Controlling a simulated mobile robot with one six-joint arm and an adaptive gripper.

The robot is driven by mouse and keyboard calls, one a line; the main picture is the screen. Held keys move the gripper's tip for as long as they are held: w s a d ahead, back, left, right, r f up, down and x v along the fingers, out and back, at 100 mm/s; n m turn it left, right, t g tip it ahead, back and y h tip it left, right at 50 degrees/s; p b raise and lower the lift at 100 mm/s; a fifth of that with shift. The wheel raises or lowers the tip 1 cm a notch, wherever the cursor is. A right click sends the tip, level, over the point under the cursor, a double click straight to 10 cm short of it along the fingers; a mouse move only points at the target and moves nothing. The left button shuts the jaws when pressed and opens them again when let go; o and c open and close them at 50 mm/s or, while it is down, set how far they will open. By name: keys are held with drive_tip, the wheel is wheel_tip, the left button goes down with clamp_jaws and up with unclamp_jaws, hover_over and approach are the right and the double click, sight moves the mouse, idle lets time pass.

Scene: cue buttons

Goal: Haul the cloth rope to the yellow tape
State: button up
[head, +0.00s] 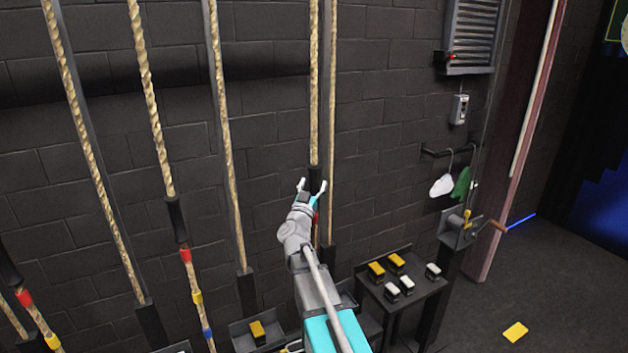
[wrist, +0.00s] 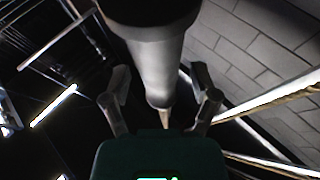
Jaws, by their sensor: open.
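My gripper (head: 311,186) is open, with its two fingers on either side of a hanging rope (head: 315,90) at its black sleeve (head: 315,178). A little red shows just below, partly behind my gripper; no yellow tape can be made out on this rope. In the wrist view the dark sleeve (wrist: 150,12) hangs above a pale, smooth length (wrist: 155,65) that runs down between the open fingers. I cannot tell whether the fingers touch it. A neighbouring rope on the left carries red tape (head: 185,255), yellow tape (head: 196,298) and blue tape (head: 207,332).
Other twisted ropes (head: 150,100) hang to the left along the dark block wall. A small black table (head: 420,292) with yellow and white blocks stands lower right. The right floor is open, with a yellow marker (head: 515,331).

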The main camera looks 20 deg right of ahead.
drive_tip(key=shift+w+d+r, duration=0.15)
drive_tip(key=shift+w+d, duration=0.1)
clamp_jaws()
idle(0.4)
